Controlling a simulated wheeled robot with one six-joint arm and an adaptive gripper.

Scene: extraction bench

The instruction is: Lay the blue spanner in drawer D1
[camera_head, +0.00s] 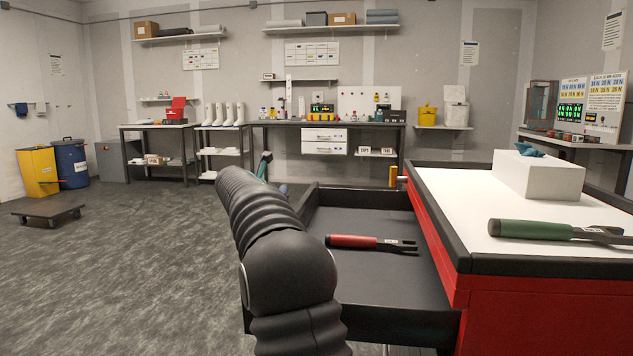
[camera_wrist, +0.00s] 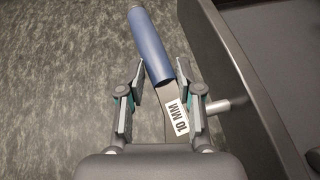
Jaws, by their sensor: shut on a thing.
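The blue spanner (camera_wrist: 150,45) has a blue handle and a grey shank with a "10 MM" label. My gripper (camera_wrist: 160,84) is shut on it near where handle and shank meet, with the handle pointing up in the wrist view. Grey floor shows beneath the spanner, just left of the drawer's edge. An open black drawer (camera_head: 350,220) of the red cabinet shows in the head view; I cannot read a D1 mark on it. My arm hides most of the gripper in the head view.
A red-handled spanner (camera_head: 352,241) lies in the open drawer, with bare room around it. A green-handled spanner (camera_head: 530,230) and a white box (camera_head: 540,178) with a blue item on top are on the cabinet top (camera_head: 450,200). The floor (camera_head: 120,270) at left is largely clear.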

